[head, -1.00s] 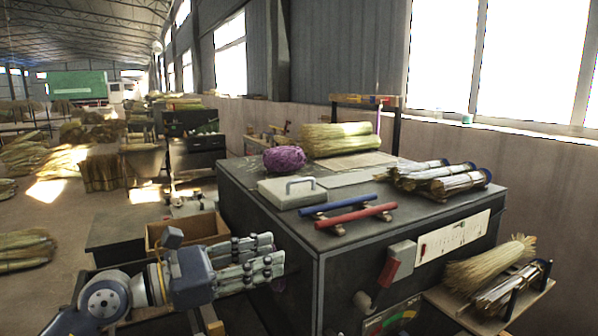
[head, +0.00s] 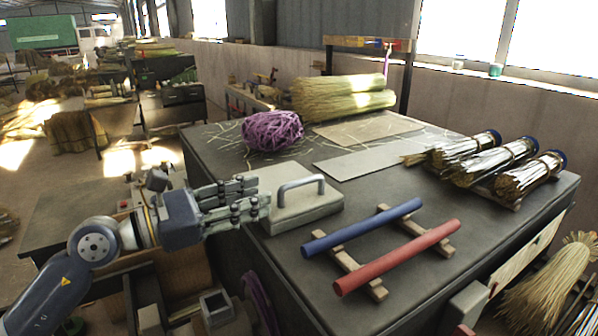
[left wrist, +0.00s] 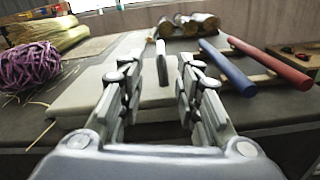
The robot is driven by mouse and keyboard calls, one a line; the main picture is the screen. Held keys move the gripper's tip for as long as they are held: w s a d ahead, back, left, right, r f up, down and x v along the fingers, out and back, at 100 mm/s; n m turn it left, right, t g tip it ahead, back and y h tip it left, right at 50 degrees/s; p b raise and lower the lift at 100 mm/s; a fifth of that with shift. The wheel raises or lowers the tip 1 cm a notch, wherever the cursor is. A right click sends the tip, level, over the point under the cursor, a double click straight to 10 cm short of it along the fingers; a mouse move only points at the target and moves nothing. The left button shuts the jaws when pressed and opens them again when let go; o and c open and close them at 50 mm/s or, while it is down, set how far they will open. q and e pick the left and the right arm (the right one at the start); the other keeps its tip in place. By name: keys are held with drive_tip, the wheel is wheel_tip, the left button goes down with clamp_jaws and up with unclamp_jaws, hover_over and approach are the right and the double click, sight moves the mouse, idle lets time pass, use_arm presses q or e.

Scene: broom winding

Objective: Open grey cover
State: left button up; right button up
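The grey cover (head: 300,212) is a flat, pale square block with a raised arched handle (head: 301,184) on top. It lies flat on the dark workbench, near its left edge. My left gripper (head: 262,202) is at the cover's left side in the head view, its fingertips overlapping the cover's edge. In the left wrist view the open fingers (left wrist: 153,85) point toward the handle (left wrist: 162,62), which stands beyond them in the gap between. The cover (left wrist: 75,98) also shows there. I see nothing between the fingers' pads. My right gripper is not in view.
A blue bar (head: 362,228) and a red bar (head: 398,256) lie on wooden rests right of the cover. Purple twine (head: 272,131) sits behind it. Straw bundles (head: 345,95) and several wrapped brooms (head: 505,160) lie farther back and right on the workbench (head: 390,195).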

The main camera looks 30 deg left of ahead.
sight(295, 182)
use_arm(q)
drive_tip(key=shift+w+d+r+p, duration=0.25)
drive_tip(key=shift+w+d+p, duration=0.2)
drive_tip(key=shift+w, duration=0.1)
drive_tip(key=p+x, duration=0.3)
drive_tip(key=x, duration=0.2)
drive_tip(key=shift+w, duration=0.2)
drive_tip(key=shift+p+x, duration=0.75)
drive_tip(key=shift+x, duration=0.45)
drive_tip(key=shift+p+x, duration=0.35)
drive_tip(key=shift+x, duration=0.45)
drive_tip(key=shift+f, duration=0.15)
clamp_jaws()
